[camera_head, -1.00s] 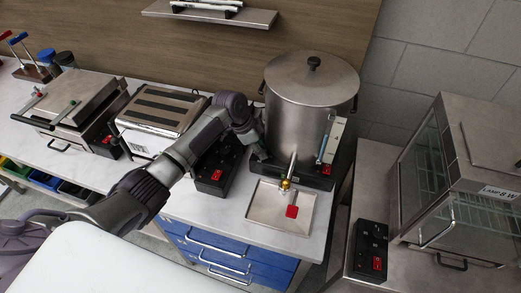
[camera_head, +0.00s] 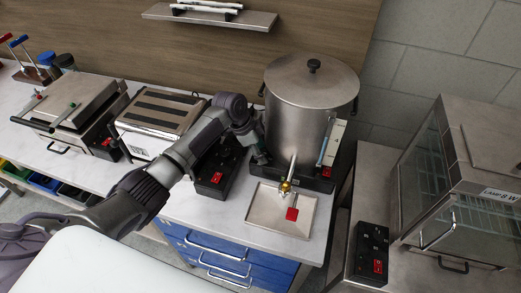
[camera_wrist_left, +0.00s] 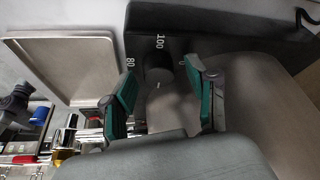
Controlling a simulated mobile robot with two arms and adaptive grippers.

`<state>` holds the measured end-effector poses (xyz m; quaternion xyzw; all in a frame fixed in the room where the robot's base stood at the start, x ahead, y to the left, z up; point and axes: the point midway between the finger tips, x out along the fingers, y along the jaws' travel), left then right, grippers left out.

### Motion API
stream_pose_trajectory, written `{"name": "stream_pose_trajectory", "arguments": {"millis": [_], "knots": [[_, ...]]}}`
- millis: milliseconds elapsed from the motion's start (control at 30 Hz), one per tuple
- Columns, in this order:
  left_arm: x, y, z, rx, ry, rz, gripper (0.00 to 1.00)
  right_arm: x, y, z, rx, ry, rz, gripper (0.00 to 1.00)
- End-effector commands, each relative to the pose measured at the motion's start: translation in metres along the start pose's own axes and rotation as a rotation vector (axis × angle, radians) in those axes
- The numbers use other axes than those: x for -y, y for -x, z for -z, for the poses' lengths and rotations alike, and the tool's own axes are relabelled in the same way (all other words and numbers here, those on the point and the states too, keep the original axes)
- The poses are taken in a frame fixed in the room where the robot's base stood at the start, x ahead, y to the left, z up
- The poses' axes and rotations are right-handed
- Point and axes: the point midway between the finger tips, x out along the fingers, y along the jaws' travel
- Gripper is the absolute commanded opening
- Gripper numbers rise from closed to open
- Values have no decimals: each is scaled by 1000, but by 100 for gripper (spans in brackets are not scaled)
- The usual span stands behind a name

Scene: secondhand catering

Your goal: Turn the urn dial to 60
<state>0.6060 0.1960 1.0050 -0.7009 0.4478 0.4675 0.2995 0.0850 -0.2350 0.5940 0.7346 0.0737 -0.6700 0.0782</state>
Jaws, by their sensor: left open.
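The steel urn (camera_head: 298,125) with a lid stands on a black base (camera_head: 312,180) at the back of the counter. In the left wrist view, the urn's black dial (camera_wrist_left: 159,68) sits on the base, with the printed marks 100, 80 and 0 visible near it. A small pale mark shows on the dial; its exact reading is unclear. My left gripper (camera_wrist_left: 165,98) is open, with one green-padded finger on each side of the dial; contact cannot be told. In the head view my left gripper (camera_head: 260,153) is at the base's left end and hides the dial. My right gripper is not in view.
A steel drip tray (camera_head: 265,222) lies below the brass tap (camera_head: 285,186), which has a red tag. A black control box (camera_head: 214,178) and a toaster (camera_head: 152,125) stand left. A glass-fronted warmer (camera_head: 435,180) and another control box (camera_head: 370,255) stand right.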

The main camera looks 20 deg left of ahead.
Motion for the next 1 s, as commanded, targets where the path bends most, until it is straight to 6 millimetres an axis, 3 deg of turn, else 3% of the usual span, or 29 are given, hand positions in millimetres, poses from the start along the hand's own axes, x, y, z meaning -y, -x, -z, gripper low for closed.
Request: {"name": "stream_pose_trajectory", "arguments": {"millis": [167, 700, 1000], "knots": [[1, 9, 0, 1, -1, 1, 58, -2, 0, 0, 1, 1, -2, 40], [1, 109, 0, -1, -1, 3, 58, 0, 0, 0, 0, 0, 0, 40], [0, 120, 0, 0, 0, 0, 58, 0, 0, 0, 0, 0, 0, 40]]}}
